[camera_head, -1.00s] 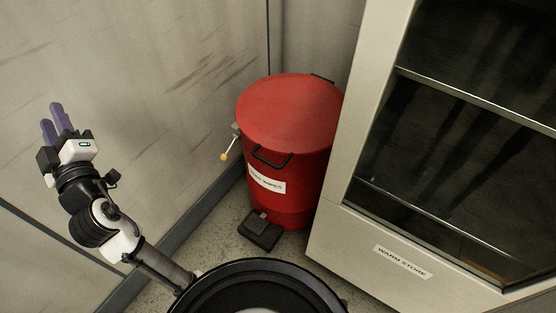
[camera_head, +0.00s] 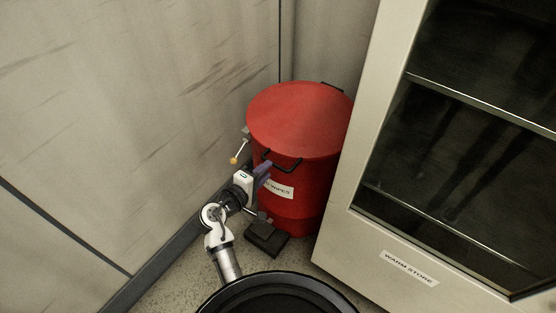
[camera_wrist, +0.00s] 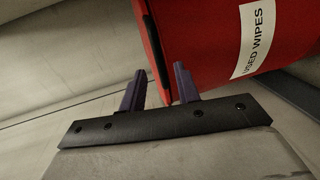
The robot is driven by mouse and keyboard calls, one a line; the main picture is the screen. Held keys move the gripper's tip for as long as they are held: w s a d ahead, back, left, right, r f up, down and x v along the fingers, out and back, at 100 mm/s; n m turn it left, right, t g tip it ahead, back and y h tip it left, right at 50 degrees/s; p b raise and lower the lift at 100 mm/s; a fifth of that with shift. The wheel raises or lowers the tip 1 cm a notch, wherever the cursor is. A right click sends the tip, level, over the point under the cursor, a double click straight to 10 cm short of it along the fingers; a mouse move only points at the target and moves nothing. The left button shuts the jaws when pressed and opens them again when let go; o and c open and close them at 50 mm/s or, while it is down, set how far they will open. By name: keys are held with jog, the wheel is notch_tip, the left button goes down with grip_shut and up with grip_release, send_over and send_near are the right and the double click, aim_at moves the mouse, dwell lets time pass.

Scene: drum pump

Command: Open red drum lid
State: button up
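The red drum (camera_head: 317,185) stands in the corner, its round red lid (camera_head: 302,118) lying closed on top. A black handle (camera_head: 283,163) sits on the front near the rim, and a small lever with a yellow knob (camera_head: 235,160) on the left side. My gripper (camera_head: 265,172) is in front of the drum, just below and left of the handle, partly covering its label. In the wrist view my gripper's two purple fingers (camera_wrist: 160,88) are apart, with the drum's red side (camera_wrist: 200,40) and "USED WIPES" label (camera_wrist: 257,38) beyond them. Nothing shows gripped; contact with the drum is unclear.
A black pedal (camera_head: 267,238) is on the floor at the drum's front. The "WARM STORE" cabinet (camera_head: 365,215) stands close on the right, and a wall (camera_head: 130,130) is on the left. Little floor is free between them.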

jog(key=x, duration=0.7)
grip_shut()
